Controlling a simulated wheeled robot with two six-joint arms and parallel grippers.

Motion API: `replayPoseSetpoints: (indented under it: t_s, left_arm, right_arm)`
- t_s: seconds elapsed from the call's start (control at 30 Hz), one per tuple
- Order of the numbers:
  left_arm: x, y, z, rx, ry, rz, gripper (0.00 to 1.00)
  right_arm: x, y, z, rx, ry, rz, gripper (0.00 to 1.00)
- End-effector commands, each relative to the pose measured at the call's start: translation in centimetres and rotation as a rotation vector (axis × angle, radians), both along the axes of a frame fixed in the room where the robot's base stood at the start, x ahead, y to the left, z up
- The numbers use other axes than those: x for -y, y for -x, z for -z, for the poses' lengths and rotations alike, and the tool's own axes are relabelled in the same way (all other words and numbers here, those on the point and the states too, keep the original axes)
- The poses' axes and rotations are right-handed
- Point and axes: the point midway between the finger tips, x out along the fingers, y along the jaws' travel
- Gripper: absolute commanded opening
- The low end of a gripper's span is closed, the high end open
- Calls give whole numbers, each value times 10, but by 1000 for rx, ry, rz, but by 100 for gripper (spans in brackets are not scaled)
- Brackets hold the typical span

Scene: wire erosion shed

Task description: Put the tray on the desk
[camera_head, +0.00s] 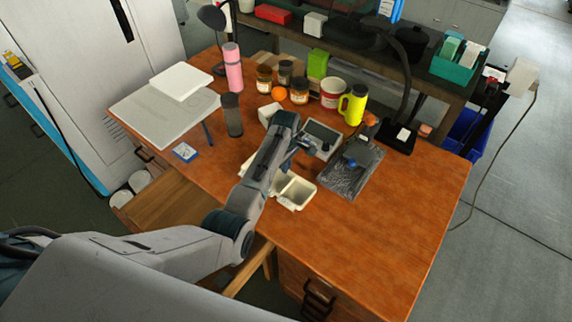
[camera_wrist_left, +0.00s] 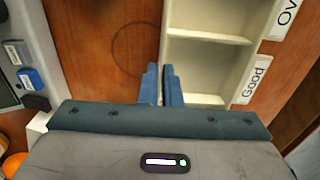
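The tray (camera_head: 298,192) is cream, with open compartments, and lies level at the desk's front edge; my left arm hides part of it. In the left wrist view the tray (camera_wrist_left: 208,62) shows empty compartments and labels, one reading "Good". My left gripper (camera_head: 289,164) is at the tray, mostly hidden by its own wrist in the head view. In the left wrist view its blue fingers (camera_wrist_left: 160,72) are close together, with the tray's side wall between them. The desk (camera_head: 385,235) has a brown wooden top. My right gripper is not in view.
A black lamp (camera_head: 402,95) stands at the back right. The desk's right front is clear.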

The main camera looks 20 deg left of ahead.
Motion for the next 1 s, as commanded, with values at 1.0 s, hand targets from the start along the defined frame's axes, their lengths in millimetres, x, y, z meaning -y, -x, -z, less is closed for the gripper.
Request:
replayPoseSetpoints:
  t_s: [1.0]
  left_arm:
    - [0, -2, -76, 5, 0, 1, 26]
  right_arm:
    - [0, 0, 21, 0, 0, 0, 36]
